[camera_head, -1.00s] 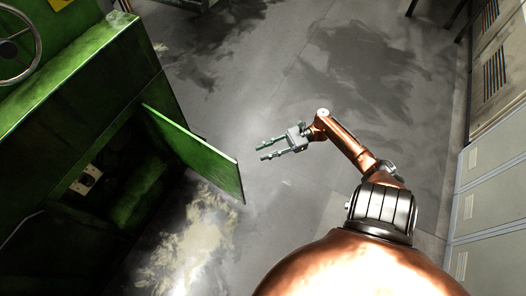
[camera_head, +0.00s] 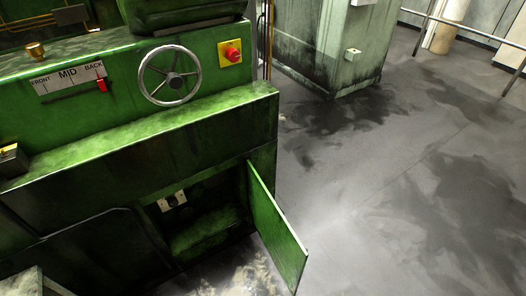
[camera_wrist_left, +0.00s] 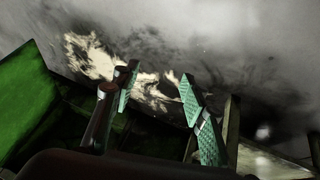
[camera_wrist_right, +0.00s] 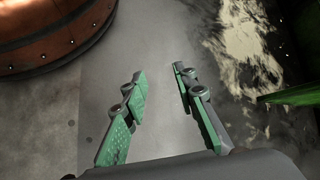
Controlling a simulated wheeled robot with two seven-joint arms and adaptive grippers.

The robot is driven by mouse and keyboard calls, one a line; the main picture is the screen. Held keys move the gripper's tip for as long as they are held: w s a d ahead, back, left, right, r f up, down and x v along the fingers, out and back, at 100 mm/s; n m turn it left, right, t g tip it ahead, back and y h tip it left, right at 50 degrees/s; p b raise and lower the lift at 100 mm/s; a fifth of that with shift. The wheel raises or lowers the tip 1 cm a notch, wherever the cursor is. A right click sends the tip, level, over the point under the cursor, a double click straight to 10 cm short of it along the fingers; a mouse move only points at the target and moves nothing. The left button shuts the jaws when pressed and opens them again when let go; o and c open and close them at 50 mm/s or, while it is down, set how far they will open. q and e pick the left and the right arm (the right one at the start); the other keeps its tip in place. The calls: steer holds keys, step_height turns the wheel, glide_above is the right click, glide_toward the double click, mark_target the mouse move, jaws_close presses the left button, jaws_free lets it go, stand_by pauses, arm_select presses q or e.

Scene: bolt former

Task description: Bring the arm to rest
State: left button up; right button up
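Neither arm shows in the head view. My left gripper (camera_wrist_left: 158,105) is open and empty in the left wrist view, with its green-padded fingers apart over the dark machine area and stained floor. My right gripper (camera_wrist_right: 160,90) is open and empty in the right wrist view, over bare grey floor. The green machine (camera_head: 110,160) stands at the left of the head view. Its green door (camera_head: 275,232) is swung open beside a dark compartment (camera_head: 205,228).
The machine carries a handwheel (camera_head: 168,75), a red button on a yellow plate (camera_head: 232,53) and a slider with a red knob (camera_head: 102,85). A pale green cabinet (camera_head: 325,45) stands behind. The floor (camera_head: 400,190) at the right is clear. A rail (camera_head: 460,25) runs at the far right.

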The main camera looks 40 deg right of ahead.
steer(key=s+a+n+h, duration=0.3)
steer(key=s+a+n, duration=0.2)
steer(key=a+n, duration=0.3)
steer(key=w+a+r+n+t+h, duration=0.2)
steer(key=w+a+r+n+h, duration=0.15)
steer(key=a+r+n, duration=0.4)
arm_select(q)
steer(key=s+a+f+g+y+p, duration=0.2)
steer(key=s+a+f+p, duration=0.45)
steer(key=s+p, duration=0.8)
arm_select(e)
steer(key=s+d+f+g+p, duration=0.25)
steer(key=s+d+f, duration=0.35)
steer(key=s+d, duration=0.3)
arm_select(q)
steer(key=s+a+g+p, duration=0.1)
steer(key=s+a+p, duration=0.2)
steer(key=s+p, duration=0.3)
steer(key=s+a+r+m+g+y+p, duration=0.1)
steer(key=s+a+p, duration=0.3)
steer(key=s+p, duration=0.3)
steer(key=shift+g, duration=0.4)
arm_select(e)
steer(key=s+d+r+g+h, duration=0.1)
steer(key=s+d, duration=0.2)
steer(key=s, duration=0.6)
steer(key=s+d+r+n+g+h, duration=0.1)
steer(key=s+d, duration=0.2)
steer(key=s, duration=0.6)
steer(key=shift+d, duration=0.35)
